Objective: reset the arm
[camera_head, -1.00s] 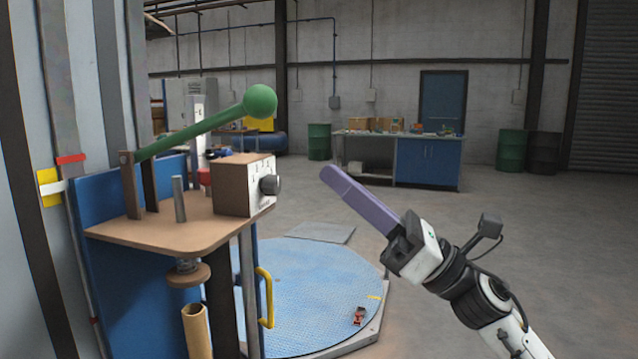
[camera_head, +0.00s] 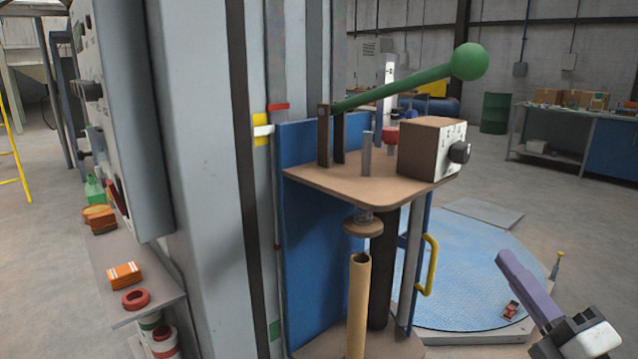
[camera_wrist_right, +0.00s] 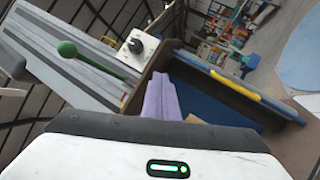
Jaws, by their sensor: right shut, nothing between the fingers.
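My right gripper (camera_head: 518,270) is at the lower right of the head view, its long purple fingers shut together with nothing between them. It points up and to the left, in front of the blue round platform and apart from the machine. In the right wrist view the purple fingers (camera_wrist_right: 161,97) point toward the machine with the green-knobbed lever (camera_wrist_right: 67,49). Most of my right arm is outside the head view. My left gripper is not in view.
The machine has a brown shelf (camera_head: 350,178), a green-ball lever (camera_head: 468,62) and a dial box (camera_head: 425,150). A yellow handle (camera_head: 428,265) sits beside the blue platform (camera_head: 460,285). A side shelf (camera_head: 110,270) with tape rolls is at left. Open floor lies behind the platform.

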